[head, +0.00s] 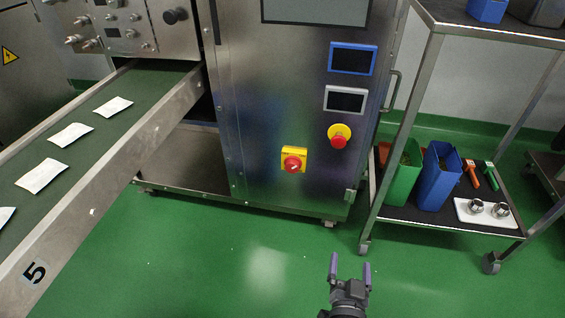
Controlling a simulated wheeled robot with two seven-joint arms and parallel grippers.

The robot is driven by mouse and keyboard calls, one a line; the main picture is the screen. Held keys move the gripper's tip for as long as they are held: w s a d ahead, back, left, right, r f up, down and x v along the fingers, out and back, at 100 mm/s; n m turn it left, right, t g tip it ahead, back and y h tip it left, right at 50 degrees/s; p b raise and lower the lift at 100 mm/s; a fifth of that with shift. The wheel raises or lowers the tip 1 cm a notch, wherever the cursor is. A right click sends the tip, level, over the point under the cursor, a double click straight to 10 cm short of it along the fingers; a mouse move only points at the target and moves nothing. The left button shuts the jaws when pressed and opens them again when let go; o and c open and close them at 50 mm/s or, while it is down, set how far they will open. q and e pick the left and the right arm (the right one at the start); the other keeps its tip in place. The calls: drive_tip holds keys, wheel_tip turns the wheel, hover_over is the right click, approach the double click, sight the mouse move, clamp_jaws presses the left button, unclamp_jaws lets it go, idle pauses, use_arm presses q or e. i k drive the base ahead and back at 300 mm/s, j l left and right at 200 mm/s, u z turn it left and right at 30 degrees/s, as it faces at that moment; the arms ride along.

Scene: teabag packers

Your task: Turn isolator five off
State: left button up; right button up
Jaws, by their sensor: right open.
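The isolator (293,160) is a red rotary knob on a yellow square plate, low on the front of the steel machine cabinet (262,110). The knob's exact angle is too small to tell. My left gripper is not in view.
A red emergency button on yellow (339,136) sits up and right of the isolator. The conveyor (150,125) carries several white packets (70,135). A trolley (440,226) with green (405,172) and blue (438,178) containers stands right. Green floor in front is clear.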

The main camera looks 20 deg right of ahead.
sight(292, 164)
drive_tip(key=i+j, duration=0.1)
drive_tip(key=i, duration=0.35)
drive_tip(key=i+j, duration=0.1)
drive_tip(key=i, duration=0.35)
drive_tip(key=i+l, duration=0.15)
